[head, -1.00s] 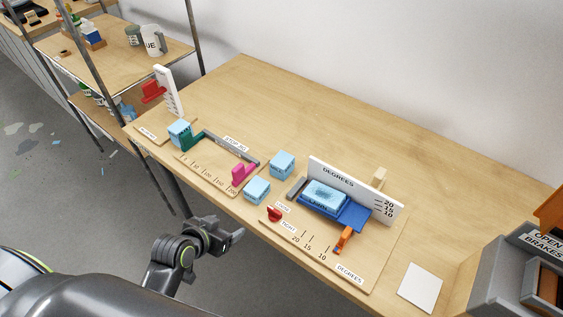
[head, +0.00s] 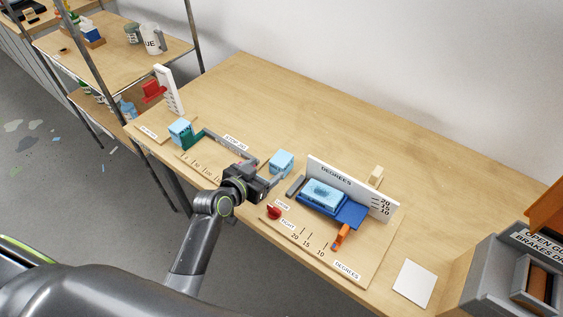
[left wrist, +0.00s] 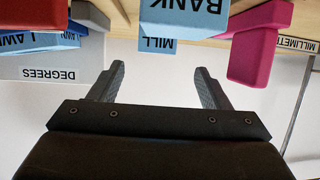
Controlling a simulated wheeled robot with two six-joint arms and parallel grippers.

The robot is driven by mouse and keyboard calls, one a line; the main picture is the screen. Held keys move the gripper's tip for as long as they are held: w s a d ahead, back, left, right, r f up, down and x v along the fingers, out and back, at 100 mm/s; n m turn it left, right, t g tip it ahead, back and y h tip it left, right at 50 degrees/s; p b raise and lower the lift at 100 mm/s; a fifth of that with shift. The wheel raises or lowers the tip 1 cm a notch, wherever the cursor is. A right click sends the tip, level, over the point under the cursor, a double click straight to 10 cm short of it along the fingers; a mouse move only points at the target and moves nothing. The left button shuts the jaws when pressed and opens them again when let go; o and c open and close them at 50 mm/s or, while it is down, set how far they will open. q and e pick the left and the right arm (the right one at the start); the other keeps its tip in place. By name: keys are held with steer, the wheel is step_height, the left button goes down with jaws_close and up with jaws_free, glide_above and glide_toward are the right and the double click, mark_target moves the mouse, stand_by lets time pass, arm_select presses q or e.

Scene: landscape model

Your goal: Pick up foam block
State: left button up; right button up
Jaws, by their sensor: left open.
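Several light blue foam blocks are on the table. One (head: 281,162) stands just beyond my left gripper (head: 268,180), and one (head: 180,131) is at the left by a green stop. Another (head: 324,193) lies on the blue plate of the degrees jig. My left gripper is open and empty over the table's front part, hiding the spot where a nearer block stood. In the left wrist view, a light blue block (left wrist: 184,14) marked BANK and MILL is ahead of the open fingers (left wrist: 160,80), apart from them. My right gripper is not in view.
The white degrees panel (head: 352,190), red knob (head: 273,212) and orange pointer (head: 341,236) are right of my gripper. A grey machine (head: 510,275) is at the right. The table's back is clear.

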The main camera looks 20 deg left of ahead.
mark_target(281, 159)
arm_select(q)
steer(key=shift+x, duration=0.85)
steer(key=shift+w+d+p, duration=0.3)
steer(key=shift+w+p, duration=0.1)
steer(key=shift+w, duration=0.1)
steer(key=shift+p+x, duration=0.3)
steer(key=shift+x, duration=1.7)
steer(key=shift+s, duration=0.1)
steer(key=c, duration=1)
steer(key=shift+c, duration=0.3)
